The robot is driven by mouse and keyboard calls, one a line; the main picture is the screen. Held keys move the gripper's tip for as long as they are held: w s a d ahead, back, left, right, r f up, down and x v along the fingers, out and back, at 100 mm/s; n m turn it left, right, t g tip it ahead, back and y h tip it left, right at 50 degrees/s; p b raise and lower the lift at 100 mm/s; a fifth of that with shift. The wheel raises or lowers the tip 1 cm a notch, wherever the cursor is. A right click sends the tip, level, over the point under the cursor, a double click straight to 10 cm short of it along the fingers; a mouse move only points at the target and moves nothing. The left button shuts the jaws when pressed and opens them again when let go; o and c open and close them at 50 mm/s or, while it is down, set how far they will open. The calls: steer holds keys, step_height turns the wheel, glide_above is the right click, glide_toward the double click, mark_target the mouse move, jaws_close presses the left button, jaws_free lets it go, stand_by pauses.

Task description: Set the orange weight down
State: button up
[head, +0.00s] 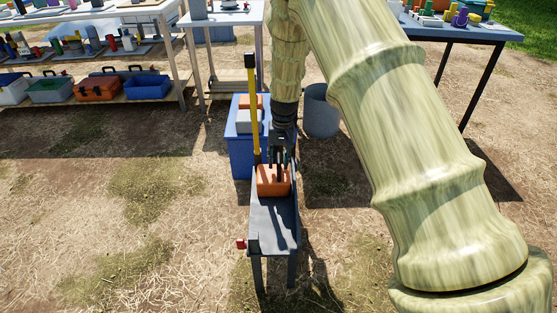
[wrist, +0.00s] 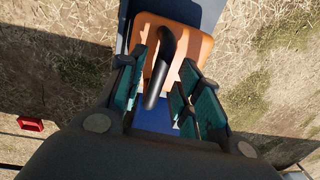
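The orange weight (head: 272,183) is a block at the far end of a narrow grey bench (head: 273,222), and it appears to rest there. In the wrist view the weight (wrist: 190,40) has a black bar handle (wrist: 158,75). My gripper (head: 280,163) is right above the weight, pointing down. In the wrist view its teal-padded fingers (wrist: 160,92) stand apart on either side of the handle, with gaps visible. The weight's underside is hidden.
A blue stand (head: 240,155) behind the bench carries another orange block (head: 251,101) and a pale grey block (head: 250,121). A yellow post (head: 254,110) rises close left of my gripper. A grey bin (head: 321,112) stands right. Open ground lies left.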

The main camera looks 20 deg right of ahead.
step_height(320, 180, up, 11)
steer(key=p, duration=0.4)
steer(key=shift+s+d+r, duration=0.15)
steer(key=shift+d, duration=0.25)
